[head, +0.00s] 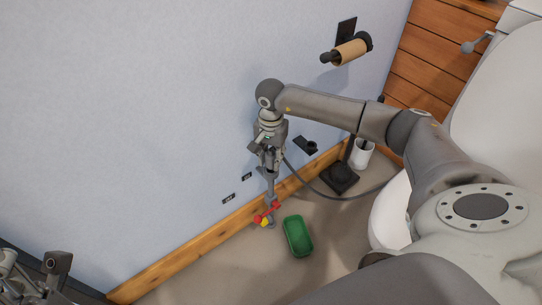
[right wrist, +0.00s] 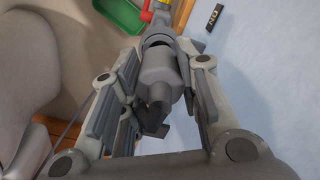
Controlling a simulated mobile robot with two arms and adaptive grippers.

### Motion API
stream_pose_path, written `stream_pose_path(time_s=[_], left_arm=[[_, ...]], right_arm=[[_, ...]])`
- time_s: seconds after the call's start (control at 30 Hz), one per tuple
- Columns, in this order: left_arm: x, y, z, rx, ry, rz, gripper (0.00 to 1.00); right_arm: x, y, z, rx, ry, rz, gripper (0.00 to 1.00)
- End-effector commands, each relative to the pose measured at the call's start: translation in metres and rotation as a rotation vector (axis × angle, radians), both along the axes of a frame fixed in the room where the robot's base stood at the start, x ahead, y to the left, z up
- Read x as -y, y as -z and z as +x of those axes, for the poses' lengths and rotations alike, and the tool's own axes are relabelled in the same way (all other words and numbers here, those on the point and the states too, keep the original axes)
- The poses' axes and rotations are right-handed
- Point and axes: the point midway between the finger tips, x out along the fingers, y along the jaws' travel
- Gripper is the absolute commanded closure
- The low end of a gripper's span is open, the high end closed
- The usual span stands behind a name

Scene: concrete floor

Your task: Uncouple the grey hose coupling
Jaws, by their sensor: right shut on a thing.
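The grey hose coupling (right wrist: 160,70) is a stepped cylinder between the fingers of my right gripper (right wrist: 157,88), which is shut on it. In the head view my right gripper (head: 269,160) points down close to the wall and hides most of the coupling. Below it, a grey pipe piece leads to a valve with a red handle (head: 267,212) and a yellow part (head: 264,222). The coupling lines up with this valve; I cannot tell whether they are joined. My left gripper (head: 35,277) is partly in view at the lower left, away from the valve; its jaw state is unclear.
A green tray (head: 287,235) lies on the floor beside the valve. A grey hose (head: 325,194) curves toward the toilet (head: 391,215). A white brush holder (head: 361,153) stands near the wall, and a paper roll holder (head: 348,53) is above. Floor left of the tray is clear.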

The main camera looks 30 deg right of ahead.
Motion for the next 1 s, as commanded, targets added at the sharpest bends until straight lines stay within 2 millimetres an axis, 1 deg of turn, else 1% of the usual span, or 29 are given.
stream_pose_path(time_s=[0.33, 1.0], left_arm=[[0.0, 0.001, 0.0, 0.0, -0.001, 0.0, 0.6], [0.0, 0.012, 0.0, 0.001, -0.001, 0.0, 0.6]], right_arm=[[0.0, 0.001, 0.0, 0.0, 0.0, 0.0, 1.0], [0.0, 0.018, 0.0, 0.0, 0.0, 0.0, 1.0]])
